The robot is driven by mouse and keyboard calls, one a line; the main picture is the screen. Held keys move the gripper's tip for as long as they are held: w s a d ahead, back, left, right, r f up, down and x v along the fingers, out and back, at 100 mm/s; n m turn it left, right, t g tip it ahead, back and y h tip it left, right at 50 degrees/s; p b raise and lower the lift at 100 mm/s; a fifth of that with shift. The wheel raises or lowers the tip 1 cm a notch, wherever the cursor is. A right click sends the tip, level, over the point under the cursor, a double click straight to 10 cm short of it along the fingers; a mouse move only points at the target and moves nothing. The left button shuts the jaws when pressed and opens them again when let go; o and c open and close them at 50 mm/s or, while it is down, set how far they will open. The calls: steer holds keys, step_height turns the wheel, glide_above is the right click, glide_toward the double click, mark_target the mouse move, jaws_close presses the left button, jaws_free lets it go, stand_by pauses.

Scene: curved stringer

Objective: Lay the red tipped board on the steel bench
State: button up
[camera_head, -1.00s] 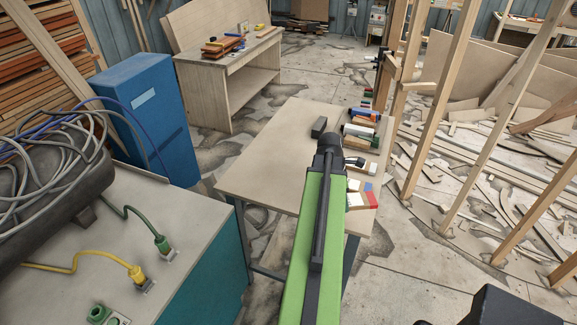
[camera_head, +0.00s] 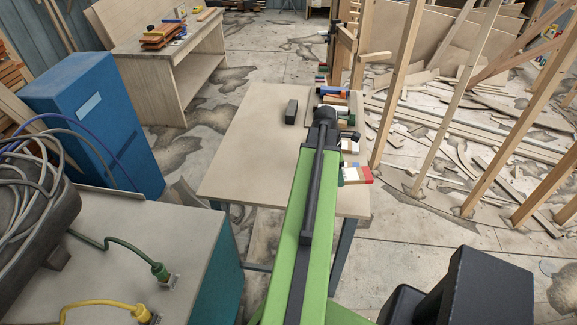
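A pale block or short board end with a red tip (camera_head: 358,175) shows at the right edge of the light-topped table, just right of my green arm. Its left part is hidden behind my arm, so I cannot tell its full length. The table (camera_head: 250,150) has a beige top and dark grey-teal legs; it is the likeliest steel bench, though I cannot be sure. My arm reaches over it and ends in a dark joint above its right side. No gripper fingers show.
Several coloured-ended pieces (camera_head: 336,92) line the table's right edge. A dark block (camera_head: 291,111) lies near them. The table's left half is clear. A teal cabinet with cables (camera_head: 200,240) stands left, a blue cabinet (camera_head: 95,120) behind it. Wooden posts (camera_head: 398,80) stand right.

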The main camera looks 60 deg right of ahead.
steer(key=s+a+m, duration=0.1)
steer(key=s+m, duration=0.2)
steer(key=s, duration=0.6)
steer(key=shift+g, duration=0.3)
steer(key=w+f+b, duration=0.2)
steer(key=w, duration=0.1)
steer(key=w+d+f+b, duration=0.1)
steer(key=w+f+b, duration=0.1)
steer(key=w, duration=0.2)
steer(key=w+f+b, duration=0.2)
steer(key=w, duration=0.2)
steer(key=shift+w+d+f+b, duration=0.15)
steer(key=shift+f+b, duration=0.1)
steer(key=shift+b, duration=0.15)
steer(key=shift+w, duration=0.25)
step_height(320, 180, down, 4)
steer(key=b, duration=0.4)
steer(key=shift+f, duration=0.2)
steer(key=shift+r, duration=0.2)
steer(key=shift+f, duration=0.15)
steer(key=o, duration=1.6)
steer(key=shift+o, duration=0.2)
